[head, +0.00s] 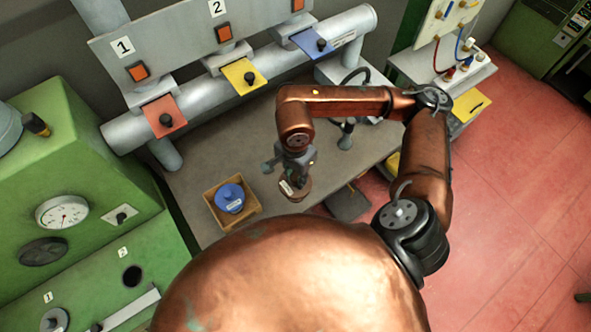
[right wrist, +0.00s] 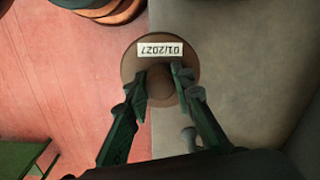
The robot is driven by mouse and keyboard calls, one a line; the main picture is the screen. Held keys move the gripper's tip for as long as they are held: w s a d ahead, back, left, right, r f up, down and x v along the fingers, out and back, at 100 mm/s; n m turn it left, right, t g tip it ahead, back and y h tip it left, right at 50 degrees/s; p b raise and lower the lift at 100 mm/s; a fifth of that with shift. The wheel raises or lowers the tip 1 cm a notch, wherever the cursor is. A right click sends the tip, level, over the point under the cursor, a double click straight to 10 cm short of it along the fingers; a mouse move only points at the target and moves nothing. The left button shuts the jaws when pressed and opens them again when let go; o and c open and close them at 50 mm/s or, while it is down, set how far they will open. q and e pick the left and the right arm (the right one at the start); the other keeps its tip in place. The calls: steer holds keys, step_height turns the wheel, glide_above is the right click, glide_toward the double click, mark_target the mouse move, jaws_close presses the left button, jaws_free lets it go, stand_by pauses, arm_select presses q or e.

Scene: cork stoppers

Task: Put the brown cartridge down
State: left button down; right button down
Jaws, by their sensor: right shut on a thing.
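The brown cartridge (head: 296,188) is in my right gripper (head: 292,178) in the head view, near the front edge of the grey table (head: 205,165). In the right wrist view the cartridge (right wrist: 160,52) is a round brown disc with a knob and a white label reading 01/2027. The fingers of the right gripper (right wrist: 161,82) are shut on its knob. The table edge passes beneath it in that view, with red floor to the left. I cannot tell its height above the table. My left gripper is not in view.
A wooden box (head: 246,222) holding a blue cartridge (head: 229,197) stands on the table left of my gripper. Behind are red (head: 163,116), yellow (head: 244,76) and blue (head: 311,42) plates on a grey pipe. Green machinery (head: 75,150) stands at the left. The table's middle is clear.

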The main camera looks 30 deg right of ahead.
steer(key=w+d+f+p, duration=0.4)
steer(key=w+d+f, duration=0.5)
steer(key=f, duration=0.4)
steer(key=shift+w+d, duration=0.4)
steer(key=shift+w, duration=0.05)
steer(key=shift+f, duration=0.15)
steer(key=c, duration=1.7)
jaws_free()
steer(key=shift+o, duration=0.2)
